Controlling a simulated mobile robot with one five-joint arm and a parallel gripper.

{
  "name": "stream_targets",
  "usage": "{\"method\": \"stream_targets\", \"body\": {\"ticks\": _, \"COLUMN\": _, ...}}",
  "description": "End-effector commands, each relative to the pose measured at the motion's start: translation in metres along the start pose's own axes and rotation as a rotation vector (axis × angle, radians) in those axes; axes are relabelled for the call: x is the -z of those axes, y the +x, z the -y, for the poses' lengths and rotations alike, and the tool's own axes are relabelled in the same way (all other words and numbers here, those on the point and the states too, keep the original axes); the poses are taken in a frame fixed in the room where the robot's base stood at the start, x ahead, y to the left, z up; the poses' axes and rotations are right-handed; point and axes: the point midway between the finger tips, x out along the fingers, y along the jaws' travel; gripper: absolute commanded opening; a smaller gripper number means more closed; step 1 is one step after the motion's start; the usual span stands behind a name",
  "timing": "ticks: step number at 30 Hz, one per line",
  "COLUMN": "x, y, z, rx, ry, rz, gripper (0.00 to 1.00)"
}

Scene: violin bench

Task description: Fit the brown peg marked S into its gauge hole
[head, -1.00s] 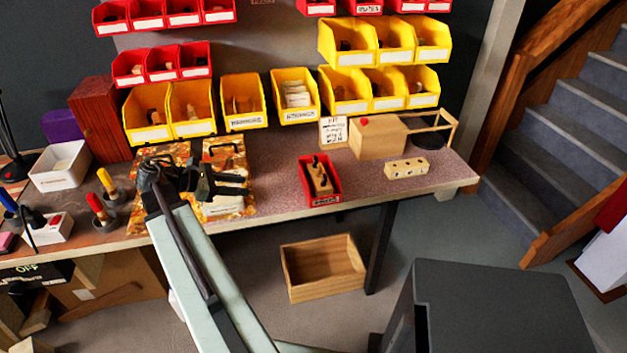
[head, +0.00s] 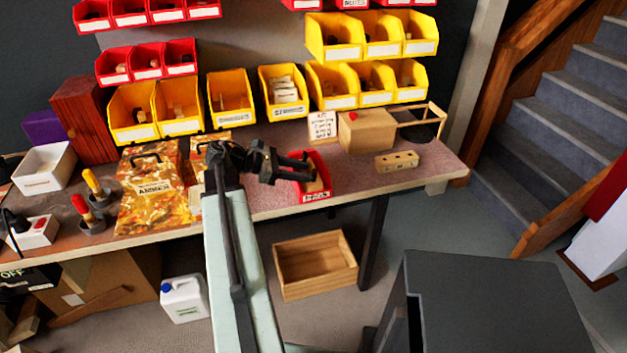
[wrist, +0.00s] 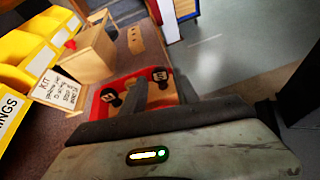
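A red tray (head: 318,190) on the bench holds pegs with dark knobs, mostly hidden behind my gripper in the head view. In the wrist view two dark knobs (wrist: 160,75) show in the red tray, with small marks that I cannot read surely; I cannot tell which peg is S. The wooden gauge block (head: 397,161) with a row of holes lies to the right of the tray; it also shows in the wrist view (wrist: 135,40). My gripper (head: 308,170) is over the tray with its fingers apart. I see nothing between them.
A wooden box (head: 367,131) and a white kit card (head: 322,127) stand behind the tray. Yellow bins (head: 282,91) line the back. The bench is clear between tray and gauge block.

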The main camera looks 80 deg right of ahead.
Motion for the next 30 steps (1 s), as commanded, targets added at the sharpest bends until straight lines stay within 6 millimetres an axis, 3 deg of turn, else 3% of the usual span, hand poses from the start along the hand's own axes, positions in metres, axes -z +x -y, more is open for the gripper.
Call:
{"method": "stream_targets", "body": {"ticks": 3, "x": 0.003, "y": 0.022, "z": 0.001, "rx": 0.002, "ry": 0.002, "rz": 0.000, "gripper": 0.36}}
{"method": "stream_targets", "body": {"ticks": 10, "x": 0.001, "y": 0.025, "z": 0.000, "rx": -0.002, "ry": 0.000, "rz": 0.000, "gripper": 0.36}}
{"method": "stream_targets", "body": {"ticks": 14, "x": 0.001, "y": 0.025, "z": 0.000, "rx": -0.002, "ry": 0.000, "rz": 0.000, "gripper": 0.03}}
{"method": "stream_targets", "body": {"ticks": 15, "x": 0.001, "y": 0.025, "z": 0.000, "rx": -0.002, "ry": 0.000, "rz": 0.000, "gripper": 0.00}}
{"method": "stream_targets", "body": {"ticks": 25, "x": 0.000, "y": 0.024, "z": 0.000, "rx": -0.002, "ry": 0.000, "rz": 0.000, "gripper": 0.00}}
{"method": "stream_targets", "body": {"ticks": 30, "x": -0.014, "y": 0.018, "z": -0.002, "rx": -0.002, "ry": 0.000, "rz": 0.000, "gripper": 0.00}}
